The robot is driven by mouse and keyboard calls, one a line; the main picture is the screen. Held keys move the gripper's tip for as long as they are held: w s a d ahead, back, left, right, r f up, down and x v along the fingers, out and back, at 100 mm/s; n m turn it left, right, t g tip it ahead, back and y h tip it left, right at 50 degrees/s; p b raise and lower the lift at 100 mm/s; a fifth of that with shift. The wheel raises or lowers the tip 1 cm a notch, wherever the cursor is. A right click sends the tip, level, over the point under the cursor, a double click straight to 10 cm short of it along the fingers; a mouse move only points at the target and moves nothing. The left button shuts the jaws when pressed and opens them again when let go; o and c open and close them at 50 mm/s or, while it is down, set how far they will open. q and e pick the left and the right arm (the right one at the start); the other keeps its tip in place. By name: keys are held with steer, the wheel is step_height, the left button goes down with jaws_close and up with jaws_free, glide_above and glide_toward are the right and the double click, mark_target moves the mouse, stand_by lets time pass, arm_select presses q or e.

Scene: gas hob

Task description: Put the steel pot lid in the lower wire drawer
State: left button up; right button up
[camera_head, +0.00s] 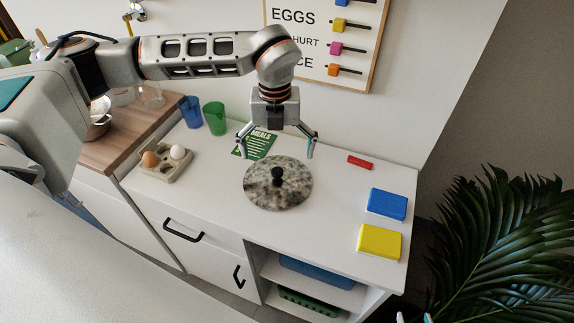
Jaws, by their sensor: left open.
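The steel pot lid (260,196), round with mottled grey reflections and a black knob, lies flat on the white counter (335,215). My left gripper (276,153) points down with its fingers spread wide, above or just behind the lid; it holds nothing. In the open compartment under the counter, a green basket-like container (308,303) sits low and a blue one (318,271) sits above it. I cannot tell whether either is the wire drawer. Only what look like the fingertips of my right gripper (414,318) show at the bottom edge, right of the counter.
An egg holder (165,162), blue cup (190,112), green cup (215,118) and green MEALS card (256,144) stand or lie left of and behind the lid. A red block (360,162), blue box (387,204) and yellow box (380,242) lie right. A plant (510,240) fills the right side.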

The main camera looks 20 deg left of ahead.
mark_target(277, 171)
arm_select(q)
steer(key=shift+w+f, duration=0.2)
steer(key=shift+s+f, duration=0.2)
steer(key=shift+f, duration=0.35)
steer(key=shift+s+f, duration=0.15)
steer(key=shift+f, duration=0.35)
steer(key=shift+w+a+f+p, duration=0.1)
steer(key=shift+w+f+p, duration=0.05)
steer(key=shift+f, duration=1.15)
steer(key=shift+w+a+f+p, duration=0.1)
steer(key=shift+w+f+p, duration=0.05)
steer(key=shift+f, duration=1.1)
steer(key=shift+s, duration=0.15)
jaws_close()
